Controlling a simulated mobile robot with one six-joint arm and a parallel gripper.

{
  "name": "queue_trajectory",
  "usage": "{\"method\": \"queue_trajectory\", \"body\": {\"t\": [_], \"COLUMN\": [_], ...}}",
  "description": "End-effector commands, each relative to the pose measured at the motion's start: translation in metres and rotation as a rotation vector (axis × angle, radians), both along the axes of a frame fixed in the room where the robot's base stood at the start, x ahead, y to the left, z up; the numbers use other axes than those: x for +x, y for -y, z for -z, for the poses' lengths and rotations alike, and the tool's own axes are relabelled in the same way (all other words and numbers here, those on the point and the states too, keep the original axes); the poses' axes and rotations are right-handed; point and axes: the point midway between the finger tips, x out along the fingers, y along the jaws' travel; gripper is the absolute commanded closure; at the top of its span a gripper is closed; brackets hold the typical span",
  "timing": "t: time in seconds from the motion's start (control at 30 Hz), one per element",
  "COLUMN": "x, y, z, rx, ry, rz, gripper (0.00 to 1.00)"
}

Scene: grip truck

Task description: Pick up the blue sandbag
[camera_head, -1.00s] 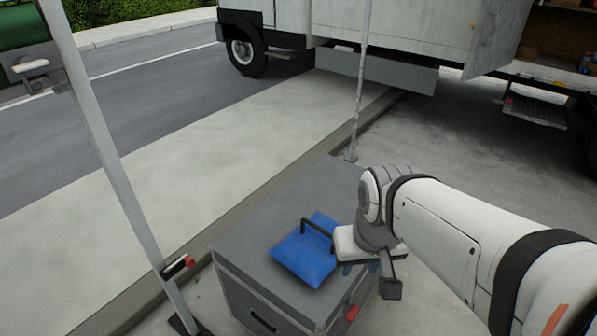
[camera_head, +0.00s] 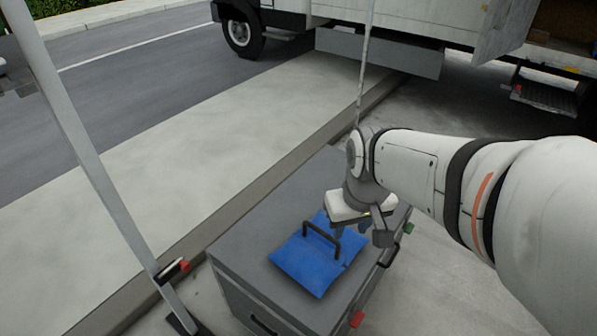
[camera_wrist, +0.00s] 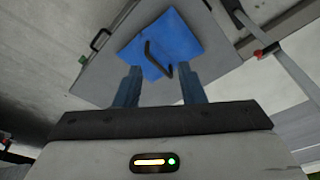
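The blue sandbag (camera_head: 305,264) lies flat on the lid of a grey case (camera_head: 246,235), with a dark handle (camera_head: 321,232) standing up from it. My gripper (camera_head: 350,232) is just above the sandbag's right side, close to the handle. In the wrist view the sandbag (camera_wrist: 165,42) is beyond the fingertips. My gripper (camera_wrist: 160,78) shows two blue fingers wide apart with nothing between them. The handle (camera_wrist: 157,60) is ahead of the gap between the fingers. My gripper is open and appears apart from the handle.
A metal stand leg with a red knob (camera_head: 174,270) rises left of the case. A thin pole (camera_head: 363,65) stands behind it. A white truck (camera_head: 405,20) is parked at the back.

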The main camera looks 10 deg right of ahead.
Motion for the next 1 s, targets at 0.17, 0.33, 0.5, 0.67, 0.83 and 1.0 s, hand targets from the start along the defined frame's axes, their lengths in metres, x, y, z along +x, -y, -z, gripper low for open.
{"method": "queue_trajectory", "body": {"t": [0.17,0.33,0.5,0.67,0.83,1.0], "x": [0.050,0.095,0.136,0.168,0.190,0.199], "y": [0.001,0.001,0.000,0.000,0.000,0.000], "z": [0.020,0.049,0.089,0.133,0.175,0.197], "rx": [-0.020,-0.037,-0.049,-0.056,-0.060,-0.061], "ry": [-0.047,-0.085,-0.121,-0.154,-0.177,-0.187], "rz": [-0.113,-0.231,-0.349,-0.458,-0.546,-0.593], "gripper": [0.64,0.64,0.64,0.64,0.64,0.64]}}
